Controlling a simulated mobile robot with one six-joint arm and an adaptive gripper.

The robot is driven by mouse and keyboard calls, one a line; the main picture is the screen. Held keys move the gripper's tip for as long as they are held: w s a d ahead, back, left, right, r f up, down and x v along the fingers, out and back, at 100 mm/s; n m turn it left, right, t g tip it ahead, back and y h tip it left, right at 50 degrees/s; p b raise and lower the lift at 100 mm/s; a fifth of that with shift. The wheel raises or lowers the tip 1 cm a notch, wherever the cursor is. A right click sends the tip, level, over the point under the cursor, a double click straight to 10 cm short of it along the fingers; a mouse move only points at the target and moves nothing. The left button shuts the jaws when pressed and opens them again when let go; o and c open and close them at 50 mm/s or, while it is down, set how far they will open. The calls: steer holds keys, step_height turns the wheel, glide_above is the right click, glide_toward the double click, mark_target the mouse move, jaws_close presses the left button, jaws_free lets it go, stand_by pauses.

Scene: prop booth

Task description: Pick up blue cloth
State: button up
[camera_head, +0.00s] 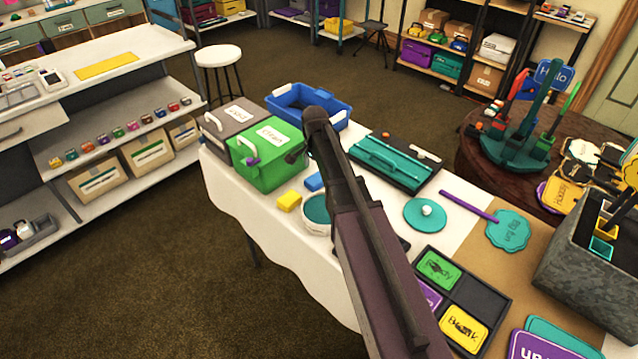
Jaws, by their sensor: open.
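A small folded blue piece, which looks like the blue cloth (314,182), lies on the white-covered table (228,188). It sits behind the yellow sponge-like block (289,201) and to the right of the green box; my arm passes close on its right and may hide part of it. My arm reaches in from the lower right. My gripper (294,156) shows only as a small dark shape at the arm's far end, in front of the green box's right side in the picture. It is open, with nothing visible in it; its fingers are hard to make out.
A green box (268,170), a grey box (228,113) and a blue bin (300,97) stand at the table's far left end. A white bowl (315,222) with teal contents is near the cloth. A teal toolbox (390,165) and round lid (424,215) lie right of my arm.

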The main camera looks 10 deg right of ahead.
mark_target(316, 178)
steer(key=shift+f+b, duration=1.75)
steer(key=shift+f, duration=0.25)
steer(key=c, duration=0.9)
